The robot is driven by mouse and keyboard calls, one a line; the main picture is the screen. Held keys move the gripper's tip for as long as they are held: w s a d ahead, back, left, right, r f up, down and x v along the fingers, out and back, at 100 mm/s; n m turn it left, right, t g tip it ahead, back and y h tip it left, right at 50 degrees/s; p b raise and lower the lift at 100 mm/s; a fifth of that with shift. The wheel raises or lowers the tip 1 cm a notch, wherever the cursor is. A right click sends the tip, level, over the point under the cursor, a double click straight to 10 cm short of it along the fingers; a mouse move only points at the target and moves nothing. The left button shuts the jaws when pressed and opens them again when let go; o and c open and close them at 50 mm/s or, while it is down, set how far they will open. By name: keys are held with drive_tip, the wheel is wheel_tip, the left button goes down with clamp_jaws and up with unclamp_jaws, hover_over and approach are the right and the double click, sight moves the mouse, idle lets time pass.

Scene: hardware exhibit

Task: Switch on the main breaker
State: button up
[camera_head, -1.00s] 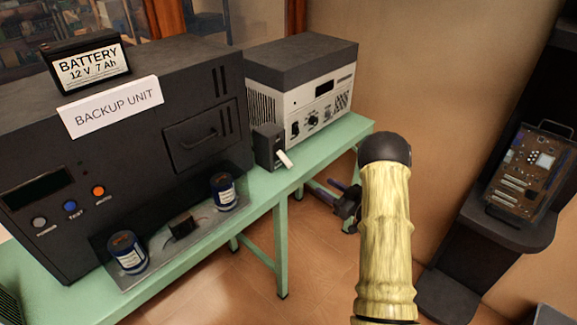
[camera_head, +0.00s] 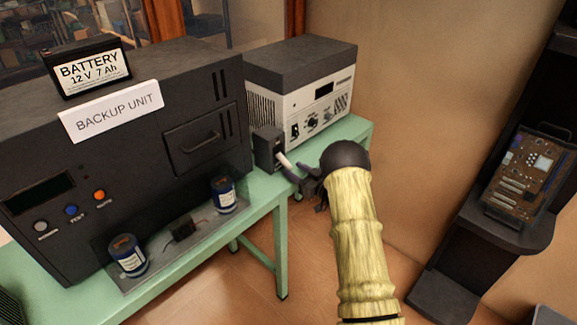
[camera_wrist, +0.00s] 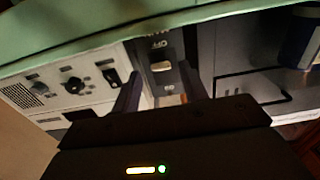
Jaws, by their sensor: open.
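The main breaker (camera_head: 267,149) is a small dark box on the green bench, between the backup unit and the white instrument. Its white lever (camera_head: 284,161) sticks out from the front and slopes down. My gripper (camera_head: 292,172) is open right at the lever's outer end; I cannot tell whether it touches. In the wrist view, which is upside down, the breaker's face (camera_wrist: 163,68) with its OFF marking lies between the two dark fingers of my gripper (camera_wrist: 160,90).
The backup unit (camera_head: 130,150) stands left of the breaker, with a battery (camera_head: 90,68) on top and two blue cylinders (camera_head: 224,194) in front. The white instrument (camera_head: 310,100) stands close on the right. A circuit board (camera_head: 525,175) is on a dark stand at far right.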

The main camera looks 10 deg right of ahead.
sight(290, 167)
drive_tip(key=x, duration=0.3)
drive_tip(key=shift+s+a, duration=0.1)
drive_tip(key=shift+s, duration=0.05)
drive_tip(key=shift+w+a, duration=0.2)
drive_tip(key=shift+w, duration=0.35)
drive_tip(key=shift+s+d, duration=0.1)
clamp_jaws()
